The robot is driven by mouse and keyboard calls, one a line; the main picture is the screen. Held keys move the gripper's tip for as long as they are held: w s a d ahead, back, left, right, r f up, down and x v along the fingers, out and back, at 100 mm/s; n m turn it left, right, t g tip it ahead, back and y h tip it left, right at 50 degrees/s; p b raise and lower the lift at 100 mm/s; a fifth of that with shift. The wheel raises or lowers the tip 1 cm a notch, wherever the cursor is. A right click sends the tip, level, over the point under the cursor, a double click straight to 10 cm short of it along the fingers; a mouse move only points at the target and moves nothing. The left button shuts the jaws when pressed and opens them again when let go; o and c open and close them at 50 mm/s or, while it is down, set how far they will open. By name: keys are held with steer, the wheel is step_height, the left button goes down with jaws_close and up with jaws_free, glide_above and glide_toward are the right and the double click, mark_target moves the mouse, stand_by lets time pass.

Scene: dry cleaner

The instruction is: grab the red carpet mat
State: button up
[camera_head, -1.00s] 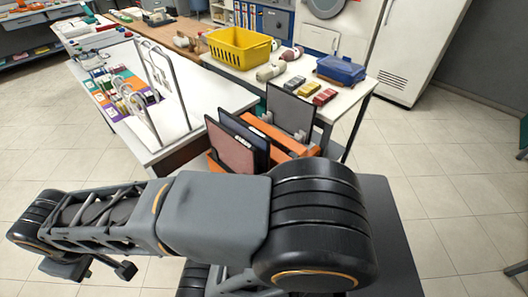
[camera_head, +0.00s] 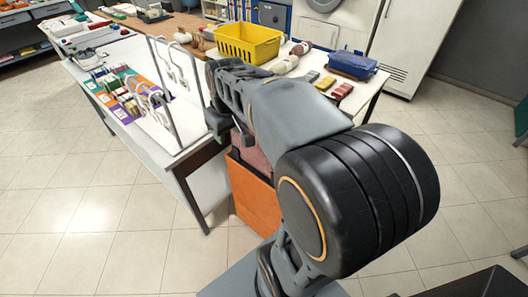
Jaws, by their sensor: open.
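The red carpet mat (camera_head: 256,158) stands upright in an orange bin (camera_head: 254,196) below the tables. Only part of its dull red face shows; my arm covers the rest. My gripper (camera_head: 218,128) hangs at the end of my outstretched arm, just above and left of the mat's top. It is open, seen small and partly from behind. I cannot tell whether the mat is between its fingers. The dark mats that stood beside the red one are hidden behind my arm.
A white table (camera_head: 185,150) with wire racks and small coloured items is close on the left. A second table behind holds a yellow basket (camera_head: 248,42), a blue box (camera_head: 352,65) and small packs. Tiled floor (camera_head: 90,220) is open at front left.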

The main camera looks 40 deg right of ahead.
steer(key=w+d+f+n+g, duration=0.1)
steer(key=w+d, duration=0.2)
steer(key=d, duration=0.4)
steer(key=w+d, duration=0.4)
steer(key=d, duration=0.4)
steer(key=f, duration=0.5)
steer(key=d+f, duration=0.1)
steer(key=f, duration=0.1)
steer(key=shift+w+f+b, duration=0.35)
steer(key=shift+w+f, duration=0.05)
steer(key=shift+w+a+f+p, duration=0.1)
steer(key=shift+w+f+p, duration=0.15)
steer(key=shift+f, duration=1.35)
steer(key=shift+w+a+f+p, duration=0.1)
steer(key=shift+w+f, duration=0.1)
steer(key=shift+f, duration=1.4)
steer(key=shift+c, duration=0.3)
jaws_close()
